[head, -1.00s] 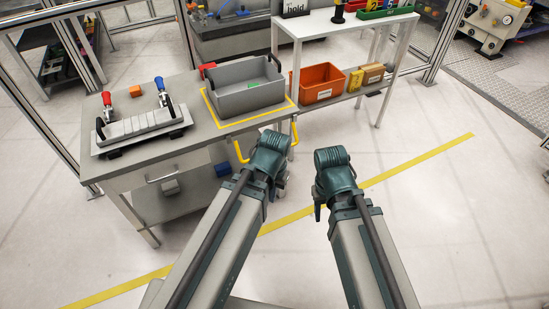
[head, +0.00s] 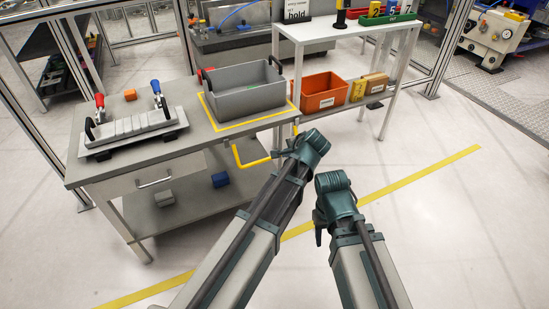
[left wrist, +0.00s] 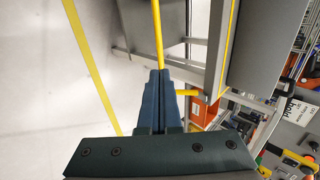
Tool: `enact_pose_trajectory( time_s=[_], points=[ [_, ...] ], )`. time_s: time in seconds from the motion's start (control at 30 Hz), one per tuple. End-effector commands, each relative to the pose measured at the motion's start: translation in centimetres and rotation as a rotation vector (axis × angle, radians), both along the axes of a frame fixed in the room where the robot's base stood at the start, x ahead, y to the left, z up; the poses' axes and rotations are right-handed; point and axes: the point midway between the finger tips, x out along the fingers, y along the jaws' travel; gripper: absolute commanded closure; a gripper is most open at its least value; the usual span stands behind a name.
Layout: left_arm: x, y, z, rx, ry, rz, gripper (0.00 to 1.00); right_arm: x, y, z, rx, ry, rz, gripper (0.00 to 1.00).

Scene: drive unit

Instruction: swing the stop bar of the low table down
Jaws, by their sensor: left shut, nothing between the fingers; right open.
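The low table (head: 195,150) is grey and stands at left in the head view. Its yellow stop bar (head: 252,163) sticks out from the right side, bent at its near end, with its far part behind my left gripper. My left gripper (head: 282,152) is shut and empty, beside the bar. In the left wrist view, the shut fingers (left wrist: 160,76) lie over the yellow bar (left wrist: 157,35), which runs on beyond their tips; I cannot tell whether they touch. My right gripper (head: 318,228) is open and empty over the floor, to the right of the left one.
The table carries a grey bin (head: 245,97) inside a yellow outline and a fixture (head: 130,130) with red and blue handles. A white rack (head: 335,35) with an orange bin (head: 323,93) stands behind. The floor at right is clear, crossed by a yellow line (head: 415,178).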

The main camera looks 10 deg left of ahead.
Motion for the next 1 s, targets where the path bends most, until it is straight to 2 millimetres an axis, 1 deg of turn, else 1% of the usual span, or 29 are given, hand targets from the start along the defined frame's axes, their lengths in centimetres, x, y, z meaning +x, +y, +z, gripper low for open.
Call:
enact_pose_trajectory(
  time_s=[0.17, 0.5, 0.7, 0.83, 1.0],
  points=[
    [0.7, 0.5, -1.4, -0.002, 0.001, 0.004, 1.0, 0.0, 0.0, -1.3, 0.0, 0.0, 0.0, 0.5],
    [4.1, 3.0, -6.2, -0.004, 0.0, 0.006, 1.0, 0.0, 0.0, -6.1, 0.0, 0.0, 0.0, 0.5],
    [5.9, 4.4, -8.5, -0.004, 0.002, 0.007, 1.0, 0.0, 0.0, -8.5, -0.002, -0.001, 0.0, 0.5],
    [6.8, 5.0, -9.6, -0.004, 0.001, 0.006, 1.0, 0.0, -0.1, -9.5, -0.004, -0.001, 0.001, 0.5],
    [7.4, 5.5, -10.3, -0.004, 0.002, 0.006, 1.0, 0.0, -0.1, -10.2, -0.006, -0.002, 0.002, 0.5]
  ],
)
